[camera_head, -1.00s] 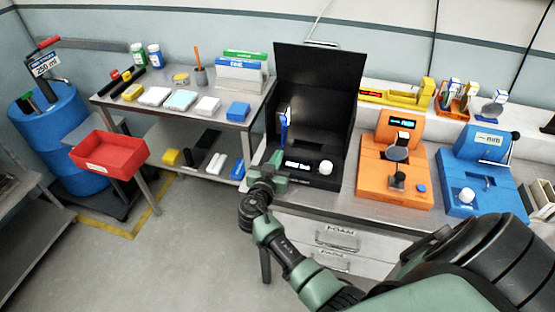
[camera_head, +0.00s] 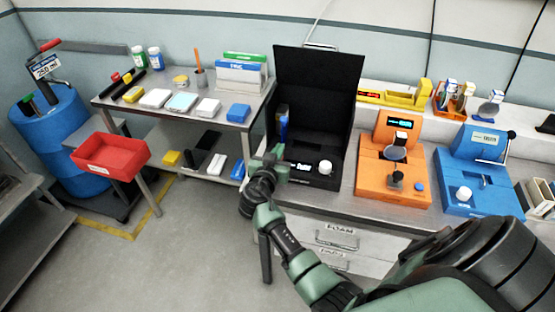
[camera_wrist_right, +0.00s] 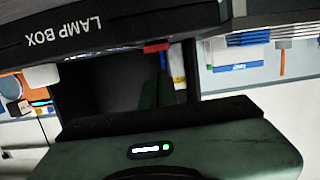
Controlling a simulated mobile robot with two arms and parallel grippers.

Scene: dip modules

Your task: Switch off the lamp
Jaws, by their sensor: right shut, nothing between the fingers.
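The lamp box (camera_head: 313,115) is black, with its lid raised, on the bench in the head view. Its inside is dark, with a blue upright piece (camera_head: 283,128) at the left. The right wrist view shows the "LAMP BOX" lettering (camera_wrist_right: 63,30) and a small red piece (camera_wrist_right: 157,47) at the box edge. My left gripper is out of view.
An orange device (camera_head: 390,175) and a blue device (camera_head: 478,185) stand to the right of the box. A steel side table (camera_head: 180,118) with pads and bottles is to the left. A red tray (camera_head: 110,155) stands further left. Drawers (camera_head: 335,237) are below the bench.

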